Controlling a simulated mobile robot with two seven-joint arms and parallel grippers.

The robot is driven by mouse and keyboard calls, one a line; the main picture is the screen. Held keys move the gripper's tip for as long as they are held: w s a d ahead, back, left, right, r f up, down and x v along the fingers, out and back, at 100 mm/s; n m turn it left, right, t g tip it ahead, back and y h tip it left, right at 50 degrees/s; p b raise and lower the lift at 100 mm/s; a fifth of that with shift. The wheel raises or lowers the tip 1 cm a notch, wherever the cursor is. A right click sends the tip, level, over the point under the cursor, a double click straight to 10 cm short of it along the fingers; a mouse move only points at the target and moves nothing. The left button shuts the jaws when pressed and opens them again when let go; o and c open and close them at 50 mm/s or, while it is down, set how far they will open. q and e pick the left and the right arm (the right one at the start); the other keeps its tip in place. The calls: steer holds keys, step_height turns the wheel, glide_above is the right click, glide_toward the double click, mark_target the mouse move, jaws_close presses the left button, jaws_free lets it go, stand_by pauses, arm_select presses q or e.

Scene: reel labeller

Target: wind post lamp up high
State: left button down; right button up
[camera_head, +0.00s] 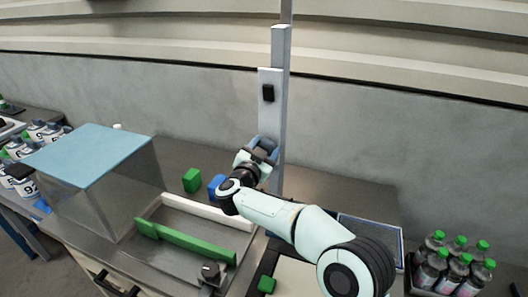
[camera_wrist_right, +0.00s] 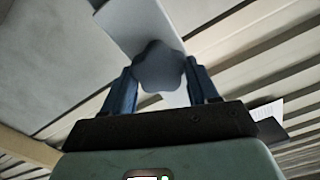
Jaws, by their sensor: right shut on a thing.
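The grey post (camera_head: 281,55) stands upright behind the counter and runs up past the top of the head view. A pale plate with a small black box (camera_head: 268,93) is on its front. My right gripper (camera_head: 264,150) is at the post, below that plate. In the wrist view its two blue fingers (camera_wrist_right: 164,80) are closed on the sides of a grey lobed knob (camera_wrist_right: 158,66), with the pale post (camera_wrist_right: 140,22) behind it. The knob is hidden by the gripper in the head view. I cannot make out the lamp itself. My left gripper does not show.
A clear box with a blue top (camera_head: 88,153) stands on the left. A green bar (camera_head: 185,242), a green block (camera_head: 192,180) and a blue block (camera_head: 216,185) are on the counter. A crate of green-capped bottles (camera_head: 459,262) is at right. Labelled bottles (camera_head: 40,132) stand far left.

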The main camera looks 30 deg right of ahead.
steer(key=m+b, duration=0.2)
steer(key=m, duration=0.2)
steer(key=shift+s+f+m, duration=0.1)
steer(key=shift+f+m, duration=0.05)
steer(key=shift+m, duration=0.25)
steer(key=m+b, duration=0.3)
steer(key=m, duration=0.1)
steer(key=shift+f, duration=0.1)
arm_select(q)
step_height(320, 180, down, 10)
steer(key=b, duration=0.5)
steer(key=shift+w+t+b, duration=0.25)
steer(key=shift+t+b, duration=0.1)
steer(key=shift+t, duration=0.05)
arm_select(e)
steer(key=shift+f+m, duration=0.15)
steer(key=shift+m, duration=4.55)
steer(key=o, duration=1)
steer(key=shift+o, duration=0.2)
